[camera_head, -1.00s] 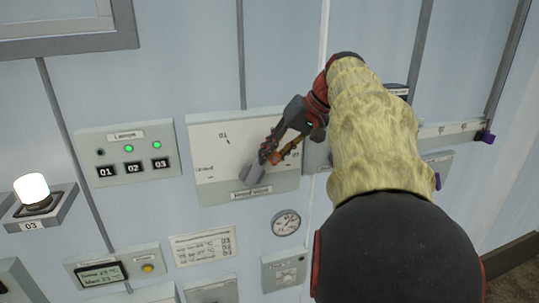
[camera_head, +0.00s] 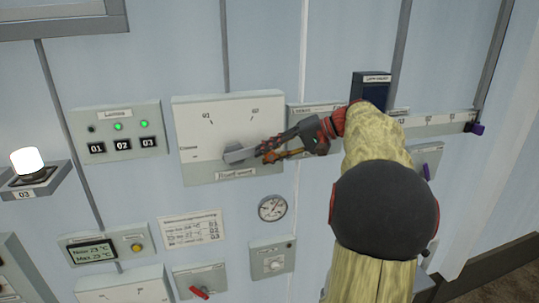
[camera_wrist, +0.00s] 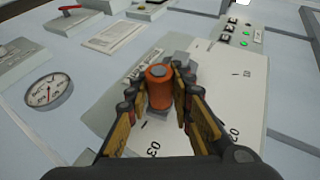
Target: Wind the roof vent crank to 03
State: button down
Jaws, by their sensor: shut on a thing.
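The roof vent crank is on a white dial panel (camera_head: 190,110) on the wall. Its grey arm (camera_head: 237,153) shows near the panel's lower middle. The panel has marks at its left side, at upper left (01) and at upper right; the right side is covered by my gripper. My gripper (camera_head: 268,154) comes in from the right and is shut on the crank's orange handle. In the wrist view the orange handle (camera_wrist: 160,88) stands between my fingers, with grey crank metal behind it. Two number marks show near my fingers there; the crank's exact reading cannot be told.
A round gauge (camera_head: 272,208) is below right. A dark box (camera_head: 370,88) stands up right, close to my arm. A red-handled switch (camera_head: 200,292) is below.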

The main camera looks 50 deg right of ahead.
jog(key=shift+f+b, duration=0.5)
jog(key=shift+f, duration=0.3)
jog(key=shift+d, duration=0.1)
jog(key=c, duration=1.6)
grip_release()
jog(key=shift+s+d, duration=0.1)
jog(key=shift+d, duration=0.05)
jog(key=v, duration=1.1)
jog(key=shift+s+d+r, duration=0.1)
jog(key=shift+s+r, duration=0.2)
jog(key=shift+s, duration=0.05)
